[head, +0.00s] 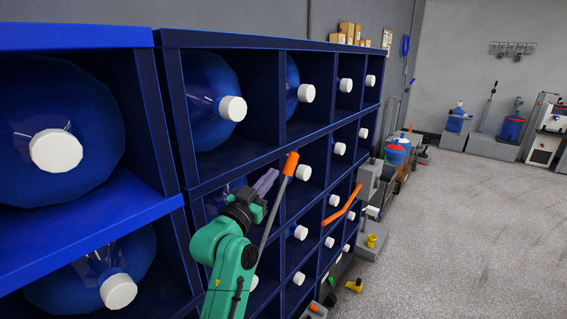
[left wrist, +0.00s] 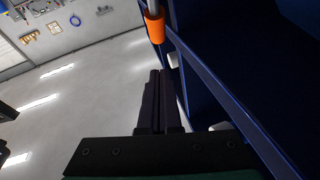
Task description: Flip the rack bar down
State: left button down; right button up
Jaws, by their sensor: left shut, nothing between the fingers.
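The rack bar (head: 274,205) is a thin grey rod with an orange end (head: 290,163), standing steeply in front of the blue rack (head: 229,178). Its orange end also shows at the top of the left wrist view (left wrist: 155,25). My left gripper (head: 267,180) is shut and empty, just left of the bar close to its orange end. In the left wrist view its dark fingers (left wrist: 157,75) lie together, pointing toward the orange end with a small gap in the picture. My green left arm hides the bar's lower part. My right gripper is out of view.
The rack's cells hold large blue bottles (head: 198,98) with white caps facing out. A second orange bar (head: 341,204) sticks out farther along the rack. Small yellow items (head: 371,240) lie near the rack's foot. The grey floor (head: 470,240) at right is open.

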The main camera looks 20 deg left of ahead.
pick_arm(q)
jog(key=w+p, duration=0.1)
jog(key=w, duration=0.1)
jog(key=w+p, duration=0.1)
jog(key=w, duration=0.2)
jog(key=w+d+p, duration=0.1)
jog(key=w, duration=0.1)
jog(key=shift+w+d+f, duration=0.1)
jog(key=shift+w+f, duration=0.1)
jog(key=shift+w, duration=0.05)
jog(key=shift+w+f, duration=0.35)
